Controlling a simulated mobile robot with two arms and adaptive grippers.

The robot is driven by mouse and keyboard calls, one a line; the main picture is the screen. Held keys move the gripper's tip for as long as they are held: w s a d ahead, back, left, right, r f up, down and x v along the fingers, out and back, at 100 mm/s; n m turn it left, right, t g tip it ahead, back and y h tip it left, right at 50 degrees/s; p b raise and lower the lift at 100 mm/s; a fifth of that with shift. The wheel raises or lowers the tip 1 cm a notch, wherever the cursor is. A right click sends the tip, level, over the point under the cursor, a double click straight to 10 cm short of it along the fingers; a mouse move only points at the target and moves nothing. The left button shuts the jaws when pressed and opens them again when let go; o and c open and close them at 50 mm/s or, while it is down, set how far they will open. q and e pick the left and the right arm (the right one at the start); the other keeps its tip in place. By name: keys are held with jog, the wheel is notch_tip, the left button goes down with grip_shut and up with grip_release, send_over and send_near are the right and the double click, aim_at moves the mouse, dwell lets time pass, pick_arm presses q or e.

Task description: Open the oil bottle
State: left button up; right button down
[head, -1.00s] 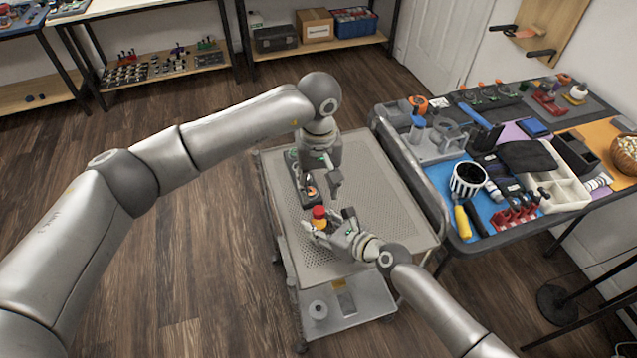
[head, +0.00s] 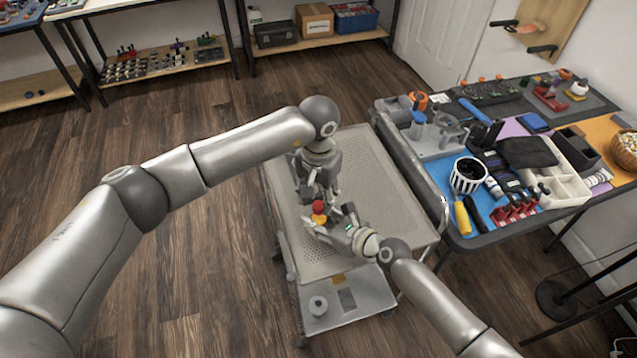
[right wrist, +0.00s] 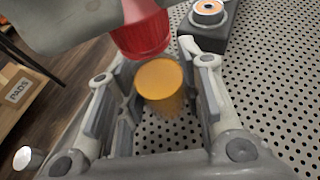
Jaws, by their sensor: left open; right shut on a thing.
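The oil bottle, with a yellow-orange body (right wrist: 163,88), stands above the perforated cart top between the fingers of my right gripper (right wrist: 160,100). The right gripper is shut on the body. The bottle's red cap (head: 319,208) shows in the head view at its top. In the right wrist view the ribbed red cap (right wrist: 142,32) is above the body, and an orange round face shows below it. I cannot tell whether the cap is still seated. My left gripper (head: 318,193) is open, directly over the cap; its fingertips are partly hidden.
The grey perforated cart top (head: 378,190) has free room to the right and behind. A dark device (right wrist: 208,22) lies on it near the bottle. A crowded workbench (head: 480,236) stands close on the right. A lower cart shelf (head: 372,302) holds a small roll (head: 318,305).

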aim_at(319, 207)
pick_arm(q)
jog(key=shift+f, duration=1.35)
